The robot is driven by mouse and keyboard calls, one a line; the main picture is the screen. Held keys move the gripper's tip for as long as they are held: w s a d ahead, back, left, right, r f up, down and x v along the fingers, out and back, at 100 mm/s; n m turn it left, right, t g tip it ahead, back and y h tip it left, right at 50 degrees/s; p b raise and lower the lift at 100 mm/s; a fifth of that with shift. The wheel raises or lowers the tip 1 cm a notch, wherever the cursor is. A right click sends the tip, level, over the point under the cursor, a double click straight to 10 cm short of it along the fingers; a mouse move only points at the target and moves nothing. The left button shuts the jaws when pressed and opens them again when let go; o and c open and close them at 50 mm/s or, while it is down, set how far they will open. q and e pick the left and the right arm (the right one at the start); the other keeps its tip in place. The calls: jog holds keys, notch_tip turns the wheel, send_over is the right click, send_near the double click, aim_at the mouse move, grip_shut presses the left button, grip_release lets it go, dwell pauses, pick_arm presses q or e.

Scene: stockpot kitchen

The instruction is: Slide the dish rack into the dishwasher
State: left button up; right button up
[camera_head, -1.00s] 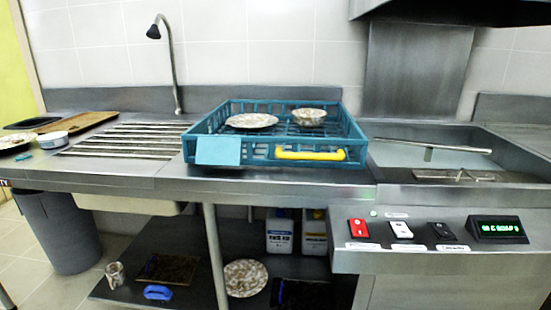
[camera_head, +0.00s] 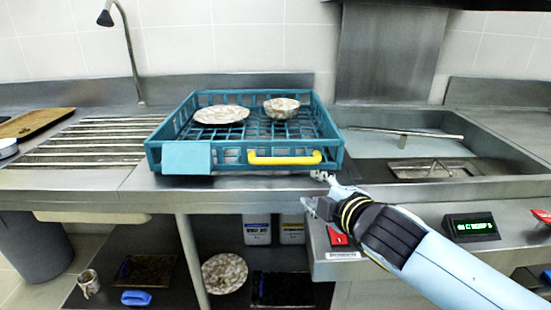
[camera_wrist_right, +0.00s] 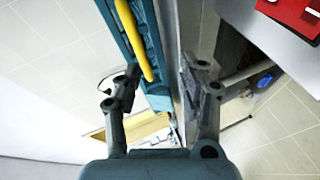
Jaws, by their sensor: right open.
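The teal dish rack (camera_head: 335,150) sits on the steel counter, with a yellow handle (camera_head: 284,159) on its front side. A speckled plate (camera_head: 221,115) and a speckled bowl (camera_head: 281,108) are inside it. The dishwasher's open basin (camera_head: 385,147) is to the rack's right. My right gripper (camera_head: 320,189) is open, just in front of and below the rack's front right corner. In the right wrist view, the open fingers (camera_wrist_right: 157,92) point along the rack (camera_wrist_right: 160,98) and its yellow handle (camera_wrist_right: 134,40), with nothing visibly gripped. My left gripper is out of view.
A control panel (camera_head: 400,220) with a red switch and green display (camera_head: 471,226) juts out at right, partly hidden by my right arm. A ribbed drainboard (camera_head: 85,140) lies left of the rack. A lower shelf holds two bottles, a plate, a mug and trays.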

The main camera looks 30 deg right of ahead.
aim_at(286, 163)
jog(key=w+n, duration=0.1)
jog(key=w, duration=0.3)
jog(key=w+n+t, duration=0.1)
jog(key=w, duration=0.3)
jog(key=w+y, duration=0.1)
jog(key=w, duration=0.4)
jog(key=shift+d+r+n+t, duration=0.1)
jog(key=shift+d+n+t, duration=0.2)
jog(key=shift+n, duration=0.1)
grip_shut()
